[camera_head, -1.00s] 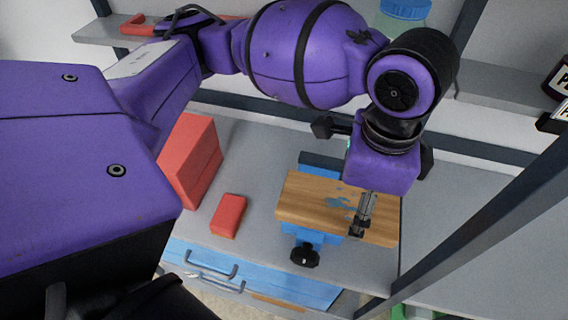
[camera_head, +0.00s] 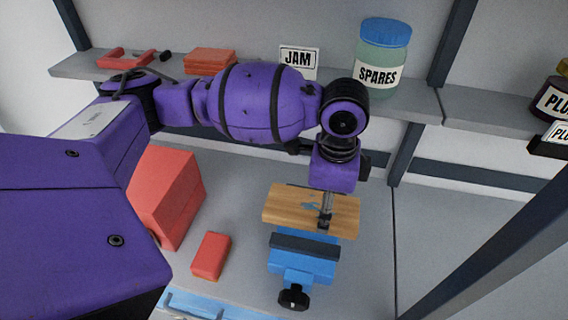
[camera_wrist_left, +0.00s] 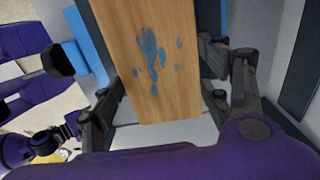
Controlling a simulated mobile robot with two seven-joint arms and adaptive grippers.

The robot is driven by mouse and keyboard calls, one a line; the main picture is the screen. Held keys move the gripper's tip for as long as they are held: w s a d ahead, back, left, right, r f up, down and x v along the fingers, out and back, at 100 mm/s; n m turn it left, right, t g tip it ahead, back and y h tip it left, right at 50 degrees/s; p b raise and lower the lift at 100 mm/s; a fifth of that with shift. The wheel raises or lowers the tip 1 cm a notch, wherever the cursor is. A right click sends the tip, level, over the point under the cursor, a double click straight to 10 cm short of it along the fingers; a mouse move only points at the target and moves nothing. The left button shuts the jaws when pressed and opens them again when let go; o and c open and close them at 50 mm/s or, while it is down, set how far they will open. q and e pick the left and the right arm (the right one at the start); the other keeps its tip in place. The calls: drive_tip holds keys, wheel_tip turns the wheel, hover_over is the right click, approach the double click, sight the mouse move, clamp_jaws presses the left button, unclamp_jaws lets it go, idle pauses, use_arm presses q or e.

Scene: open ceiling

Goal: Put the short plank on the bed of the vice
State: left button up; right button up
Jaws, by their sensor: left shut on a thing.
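The short plank (camera_head: 285,206) is light wood with blue paint stains. My left gripper (camera_head: 325,219) is shut on it, with one finger showing across the plank's right part in the head view. In the left wrist view the plank (camera_wrist_left: 155,60) runs between the two fingers (camera_wrist_left: 158,105). The blue vice (camera_head: 303,269) stands on the bench with its dark jaw and black handle toward the front. The plank appears just behind and above the vice in the head view and hides its rear part. I cannot tell whether they touch.
A large red block (camera_head: 165,200) and a small red block (camera_head: 211,256) stand on the grey bench left of the vice. A shelf behind holds a SPARES jar (camera_head: 381,60) and a JAM sign (camera_head: 299,61). A dark post (camera_head: 490,235) crosses at the right.

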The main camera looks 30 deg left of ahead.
use_arm(q)
wheel_tip(320, 180, down, 4)
drive_tip(key=shift+w+a+r, duration=0.1)
drive_tip(key=shift+r, duration=0.25)
use_arm(e)
drive_tip(key=shift+s+f, duration=0.15)
drive_tip(key=shift+f, duration=0.05)
drive_tip(key=shift+d, duration=0.1)
use_arm(q)
drive_tip(key=o, duration=1.1)
drive_tip(key=shift+o, duration=1.4)
use_arm(e)
drive_tip(key=shift+s+d+f, duration=0.1)
drive_tip(key=shift+s+d, duration=0.05)
drive_tip(key=shift+s, duration=0.25)
use_arm(q)
wheel_tip(320, 180, up, 11)
drive_tip(key=shift+r+p, duration=0.1)
drive_tip(key=shift+p, duration=0.3)
drive_tip(key=shift+r, duration=0.4)
use_arm(e)
drive_tip(key=shift+w+a+r, duration=0.3)
drive_tip(key=shift+r, duration=0.2)
